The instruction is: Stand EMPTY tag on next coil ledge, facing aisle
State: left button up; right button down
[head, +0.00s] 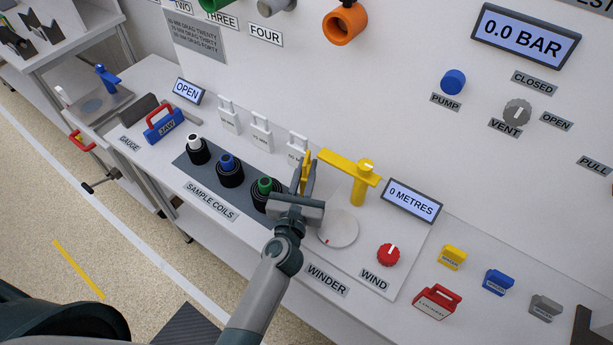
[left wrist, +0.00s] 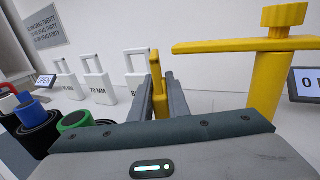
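My left gripper (head: 304,178) is upright over the bench, just right of the green-cored coil (head: 266,188). Its fingers close on a narrow yellow piece (head: 307,158), likely the EMPTY tag; no lettering on it is readable. In the left wrist view the yellow piece (left wrist: 156,70) stands between the two fingers. The dark sample coil ledge (head: 205,178) carries a white-cored coil (head: 198,150), a blue-cored coil (head: 230,172) and the green-cored one, its near right part hidden by my gripper. My right gripper is out of view.
The winder's yellow arm (head: 340,165) and post stand close right of my gripper, above a pale disc (head: 338,232). White handled gauges (head: 262,132) stand behind the coils. A red WIND knob (head: 388,255) and several small coloured blocks lie farther right.

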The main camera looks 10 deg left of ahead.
pick_arm(q)
jog(key=shift+r, duration=0.1)
grip_shut()
